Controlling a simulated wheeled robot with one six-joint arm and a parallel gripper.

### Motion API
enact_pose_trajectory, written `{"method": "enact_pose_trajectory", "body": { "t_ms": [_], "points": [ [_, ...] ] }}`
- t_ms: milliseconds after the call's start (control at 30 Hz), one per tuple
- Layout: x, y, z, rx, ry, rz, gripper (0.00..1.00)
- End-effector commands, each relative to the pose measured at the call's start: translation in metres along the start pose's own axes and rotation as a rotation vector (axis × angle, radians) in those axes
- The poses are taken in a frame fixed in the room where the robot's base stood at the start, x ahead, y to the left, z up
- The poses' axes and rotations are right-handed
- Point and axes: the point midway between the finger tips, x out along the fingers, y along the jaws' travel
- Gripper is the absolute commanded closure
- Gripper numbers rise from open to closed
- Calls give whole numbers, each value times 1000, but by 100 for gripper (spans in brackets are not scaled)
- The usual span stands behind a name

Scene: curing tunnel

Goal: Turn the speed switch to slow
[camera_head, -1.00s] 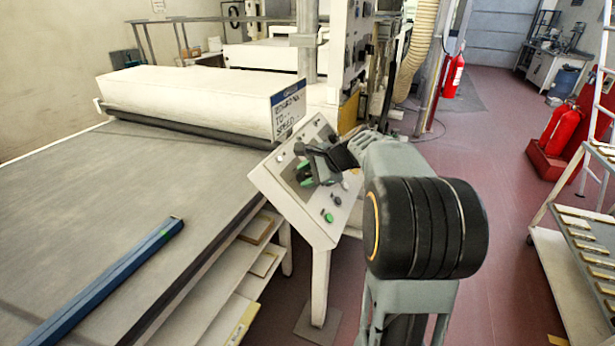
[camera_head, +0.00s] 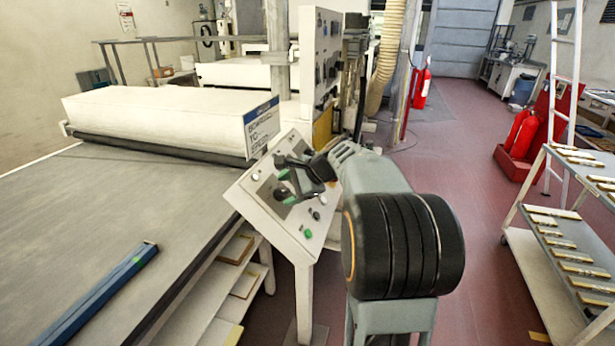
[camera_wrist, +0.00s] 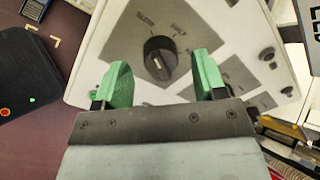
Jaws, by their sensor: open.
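The speed switch appears to be the black rotary knob (camera_wrist: 160,58) on the sloped white control panel (camera_head: 250,205). In the wrist view the knob sits beyond and between my two green fingertips, with a light pointer line on its face.
The conveyor (camera_head: 80,220) with a blue bar (camera_head: 95,295) lies left. A rack of boards (camera_head: 560,240) stands right. Red floor is open between panel and rack.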

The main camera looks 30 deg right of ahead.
Motion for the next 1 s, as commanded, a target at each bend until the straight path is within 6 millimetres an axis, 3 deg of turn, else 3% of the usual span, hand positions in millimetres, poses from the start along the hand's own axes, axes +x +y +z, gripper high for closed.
{"method": "enact_pose_trajectory", "body": {
  "t_ms": [200, 500, 700, 1000],
  "points": [
    [-47, 0, -1, 0, 5, -5, 35],
    [-98, 0, 0, 0, 3, -1, 35],
    [-114, 0, 0, 0, 2, 0, 35],
    [-118, 0, 1, -1, 0, 1, 35]
  ]
}}
